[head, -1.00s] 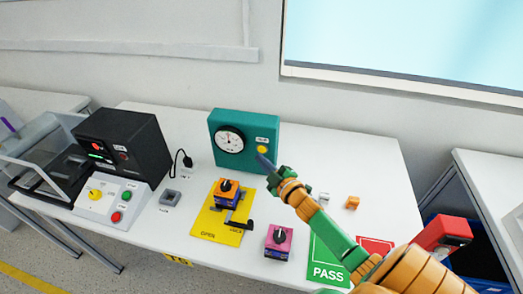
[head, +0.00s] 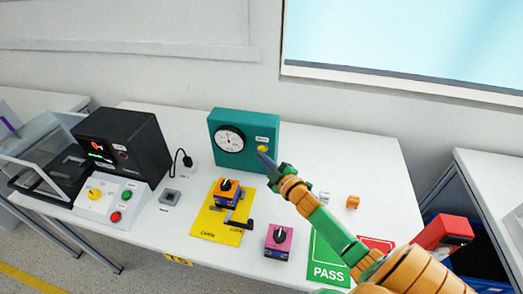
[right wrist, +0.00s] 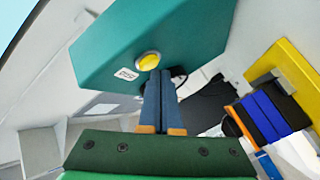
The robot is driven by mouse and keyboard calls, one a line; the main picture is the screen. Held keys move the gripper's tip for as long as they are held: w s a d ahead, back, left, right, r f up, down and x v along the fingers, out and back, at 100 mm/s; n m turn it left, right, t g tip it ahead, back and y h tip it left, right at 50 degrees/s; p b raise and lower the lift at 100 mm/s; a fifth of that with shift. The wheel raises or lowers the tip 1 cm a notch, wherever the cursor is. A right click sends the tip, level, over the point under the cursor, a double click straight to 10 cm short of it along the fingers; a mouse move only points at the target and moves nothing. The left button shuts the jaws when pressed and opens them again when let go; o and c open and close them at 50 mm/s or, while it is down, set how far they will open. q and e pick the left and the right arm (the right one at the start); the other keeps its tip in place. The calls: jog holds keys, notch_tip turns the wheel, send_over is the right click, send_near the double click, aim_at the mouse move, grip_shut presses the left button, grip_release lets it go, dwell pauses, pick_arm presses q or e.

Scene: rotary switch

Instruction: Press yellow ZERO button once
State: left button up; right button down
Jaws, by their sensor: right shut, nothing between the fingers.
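The yellow ZERO button (head: 263,149) sits on the front of a teal box (head: 213,122), right of a round white dial (head: 230,139). My right gripper (head: 262,156) is shut and empty, its tips just below the button in the head view. In the right wrist view the button (right wrist: 149,61) is round and yellow in a pale ring, beside a small white label. The shut fingers (right wrist: 161,78) point at the teal face just below it. I cannot tell whether the tips touch the box. My left gripper is not in view.
A yellow mat (head: 210,226) holds an orange and blue rotary switch (head: 226,191). A pink switch block (head: 279,240) and a green PASS card (head: 328,262) lie near the front. A black box (head: 140,150) and a control panel (head: 105,205) stand at the left.

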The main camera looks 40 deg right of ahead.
jog(key=shift+w+d, duration=0.25)
jog(key=shift+d, duration=0.1)
dwell(0.7)
jog(key=shift+a+r, duration=0.1)
jog(key=shift+s+a, duration=0.55)
jog(key=shift+p, duration=0.3)
jog(key=s+a+p, duration=0.2)
jog(key=s+a, duration=0.1)
jog(key=shift+s+a, duration=0.1)
jog(key=shift+a, duration=0.3)
dwell(0.6)
